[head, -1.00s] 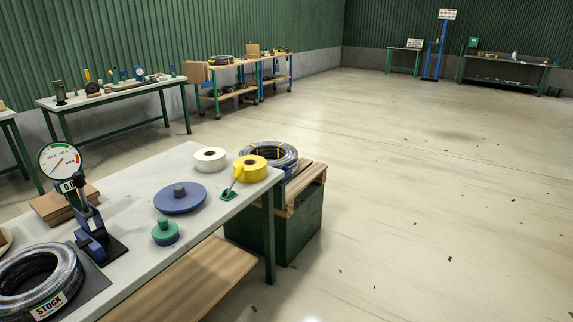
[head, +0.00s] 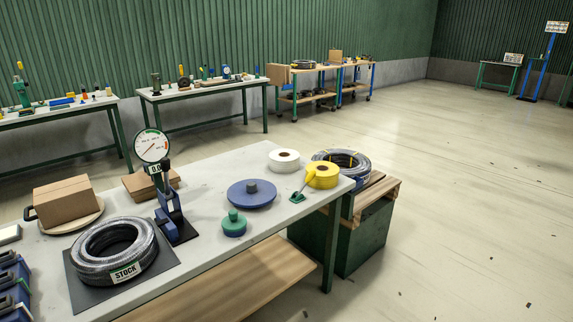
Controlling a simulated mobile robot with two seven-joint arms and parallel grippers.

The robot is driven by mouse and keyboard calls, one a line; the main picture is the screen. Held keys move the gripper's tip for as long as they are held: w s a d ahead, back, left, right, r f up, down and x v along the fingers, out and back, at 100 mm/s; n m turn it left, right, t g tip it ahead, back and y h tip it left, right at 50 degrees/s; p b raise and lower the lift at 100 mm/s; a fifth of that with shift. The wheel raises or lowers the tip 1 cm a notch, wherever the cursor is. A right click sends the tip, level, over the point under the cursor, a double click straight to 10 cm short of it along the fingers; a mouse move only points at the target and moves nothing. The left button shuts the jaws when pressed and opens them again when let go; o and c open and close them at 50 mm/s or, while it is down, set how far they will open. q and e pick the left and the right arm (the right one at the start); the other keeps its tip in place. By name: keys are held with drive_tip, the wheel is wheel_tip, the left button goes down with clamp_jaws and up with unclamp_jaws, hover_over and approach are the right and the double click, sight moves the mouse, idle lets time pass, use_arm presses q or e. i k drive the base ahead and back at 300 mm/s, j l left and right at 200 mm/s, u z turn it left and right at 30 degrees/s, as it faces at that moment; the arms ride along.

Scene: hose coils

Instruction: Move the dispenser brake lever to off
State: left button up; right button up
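A small lever (head: 299,190) stands at the right end of the near workbench (head: 215,171). It has a green base and a thin tilted grey rod whose top leans up and right, in front of a yellow roll (head: 324,177). It looks like the brake lever, but I cannot read any on or off marking. A blue disc (head: 240,199) with a dark hub lies flat to its left and may be part of the dispenser. Neither of my grippers is in view.
A black hose coil labelled STOCK (head: 88,262), a dial gauge stand (head: 172,211), a green knobbed piece (head: 234,227), a white roll (head: 273,162) and a cardboard box (head: 66,203) are on the bench. Another coil (head: 349,158) sits on a green crate (head: 362,238). Floor (head: 470,200) at right is open.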

sight(312, 174)
drive_tip(key=i+l+u, duration=0.45)
drive_tip(key=i+l, duration=1.2)
drive_tip(key=i, duration=0.15)
